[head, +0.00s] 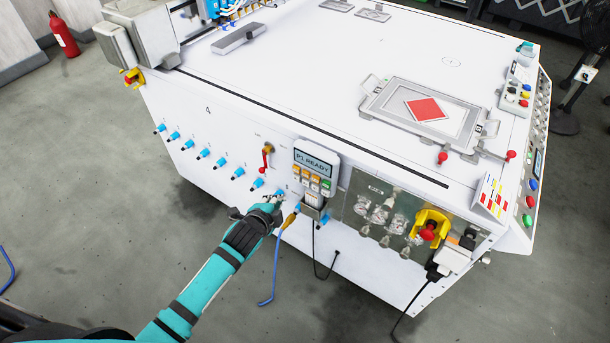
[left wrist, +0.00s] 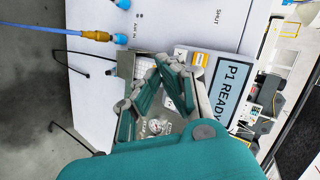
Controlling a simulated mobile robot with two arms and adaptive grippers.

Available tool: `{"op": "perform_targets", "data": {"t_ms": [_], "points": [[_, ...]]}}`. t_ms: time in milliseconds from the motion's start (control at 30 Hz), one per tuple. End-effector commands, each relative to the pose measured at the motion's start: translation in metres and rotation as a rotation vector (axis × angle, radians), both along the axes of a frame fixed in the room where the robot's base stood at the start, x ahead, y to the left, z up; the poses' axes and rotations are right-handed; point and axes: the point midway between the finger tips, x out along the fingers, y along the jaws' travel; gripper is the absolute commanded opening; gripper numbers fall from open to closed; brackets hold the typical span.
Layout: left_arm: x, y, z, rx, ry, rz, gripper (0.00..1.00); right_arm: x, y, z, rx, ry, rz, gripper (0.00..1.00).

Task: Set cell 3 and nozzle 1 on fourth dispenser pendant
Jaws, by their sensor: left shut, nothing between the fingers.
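The pendant (head: 316,165) hangs on the front side of the white machine. Its screen reads "P1 READY", and orange, white and green keys sit below the screen. In the left wrist view the pendant (left wrist: 234,88) appears turned sideways, with an orange key (left wrist: 197,60) beside the fingers; several keys are hidden by my gripper. My left gripper (head: 277,199) is just left of and below the pendant's keypad in the head view. In the left wrist view its fingers (left wrist: 163,64) are shut and empty over the keypad area. I cannot tell whether they touch a key. My right gripper is out of view.
A blue hose with a brass fitting (head: 289,220) hangs near my left gripper. Blue ports and a red-handled valve (head: 265,160) line the machine's front. A clear panel of gauges (head: 382,215) and a yellow-backed red emergency stop (head: 430,230) are right of the pendant.

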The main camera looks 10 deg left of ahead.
Motion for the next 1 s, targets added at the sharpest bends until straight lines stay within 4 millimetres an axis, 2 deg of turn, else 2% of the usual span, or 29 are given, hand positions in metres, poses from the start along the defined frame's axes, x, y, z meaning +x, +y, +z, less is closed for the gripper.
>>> {"op": "perform_targets", "data": {"t_ms": [400,500,700,1000], "points": [[0.053,-0.020,-0.004,-0.004,-0.003,-0.002,0.00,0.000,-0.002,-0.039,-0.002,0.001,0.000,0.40],[0.063,-0.024,-0.001,-0.002,0.000,-0.001,0.00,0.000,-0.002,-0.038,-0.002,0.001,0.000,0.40],[0.075,-0.027,-0.001,-0.001,0.001,0.000,0.00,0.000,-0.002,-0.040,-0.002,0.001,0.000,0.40],[0.077,-0.028,0.000,-0.001,0.001,0.000,0.00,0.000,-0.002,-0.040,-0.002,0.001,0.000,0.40]]}}
